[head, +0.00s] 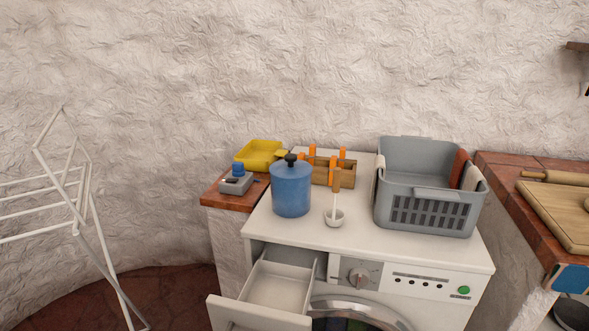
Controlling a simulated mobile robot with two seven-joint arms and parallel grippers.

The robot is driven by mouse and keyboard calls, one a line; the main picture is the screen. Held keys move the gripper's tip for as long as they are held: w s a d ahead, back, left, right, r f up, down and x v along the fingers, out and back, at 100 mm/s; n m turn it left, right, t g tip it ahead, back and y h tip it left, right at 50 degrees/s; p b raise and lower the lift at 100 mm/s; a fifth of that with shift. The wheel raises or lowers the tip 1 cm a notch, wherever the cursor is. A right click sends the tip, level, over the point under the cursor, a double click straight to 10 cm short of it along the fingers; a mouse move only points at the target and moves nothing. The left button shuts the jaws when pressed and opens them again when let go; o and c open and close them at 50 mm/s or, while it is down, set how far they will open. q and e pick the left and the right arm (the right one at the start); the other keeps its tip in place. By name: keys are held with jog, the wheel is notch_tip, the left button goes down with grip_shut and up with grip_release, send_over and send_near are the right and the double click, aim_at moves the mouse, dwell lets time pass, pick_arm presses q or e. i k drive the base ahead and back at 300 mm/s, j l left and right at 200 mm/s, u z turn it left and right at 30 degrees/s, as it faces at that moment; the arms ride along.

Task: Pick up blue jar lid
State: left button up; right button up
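The blue jar (291,196) stands upright on the white washing machine top, left of its middle. Its blue lid (291,168) with a black knob (291,158) sits on top of the jar. Neither of my grippers shows in the head view.
A grey laundry basket (428,212) with cloths stands to the right. A wooden box with orange handles (332,172) is behind. The detergent drawer (277,287) is pulled out in front. A white drying rack (82,215) stands left.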

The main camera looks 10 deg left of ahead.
aim_at(291, 168)
jog(key=k+j, duration=0.3)
jog(key=k, duration=0.15)
jog(key=k+j, duration=0.35)
jog(key=k, duration=0.1)
